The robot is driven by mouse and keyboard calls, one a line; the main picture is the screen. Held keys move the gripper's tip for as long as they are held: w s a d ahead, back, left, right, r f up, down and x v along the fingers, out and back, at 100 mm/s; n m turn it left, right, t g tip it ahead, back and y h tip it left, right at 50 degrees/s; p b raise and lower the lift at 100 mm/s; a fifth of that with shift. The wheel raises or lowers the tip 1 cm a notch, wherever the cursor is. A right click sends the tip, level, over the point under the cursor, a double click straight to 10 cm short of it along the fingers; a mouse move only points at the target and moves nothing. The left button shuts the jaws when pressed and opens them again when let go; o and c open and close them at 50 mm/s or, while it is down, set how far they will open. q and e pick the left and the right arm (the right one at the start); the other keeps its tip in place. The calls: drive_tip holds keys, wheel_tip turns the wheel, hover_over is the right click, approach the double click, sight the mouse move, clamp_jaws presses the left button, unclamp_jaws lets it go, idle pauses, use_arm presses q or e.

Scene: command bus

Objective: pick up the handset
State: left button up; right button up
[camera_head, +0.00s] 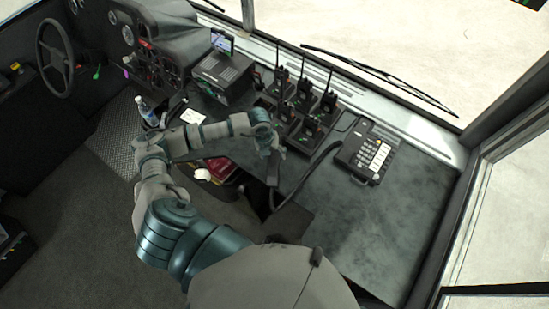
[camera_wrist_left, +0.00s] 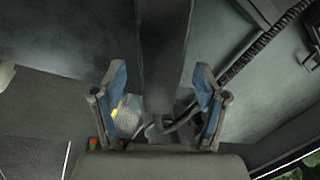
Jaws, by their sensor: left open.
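The dark handset (camera_head: 273,169) hangs upright at the near edge of the dashboard counter, just below my left gripper in the head view. A black cord (camera_head: 310,172) curves from its lower end up towards the desk phone (camera_head: 366,153). In the left wrist view the handset (camera_wrist_left: 164,55) is a long dark bar running down between the two blue-padded fingers. My left gripper (camera_head: 270,148) is open; in the wrist view its fingertips (camera_wrist_left: 160,75) stand apart on either side of the bar, with gaps visible. My right gripper is not in view.
Several radios (camera_head: 304,100) with antennas stand in chargers behind my left gripper.

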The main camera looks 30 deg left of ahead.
use_arm(q)
drive_tip(key=shift+x, duration=0.85)
drive_tip(key=shift+r, duration=0.1)
clamp_jaws()
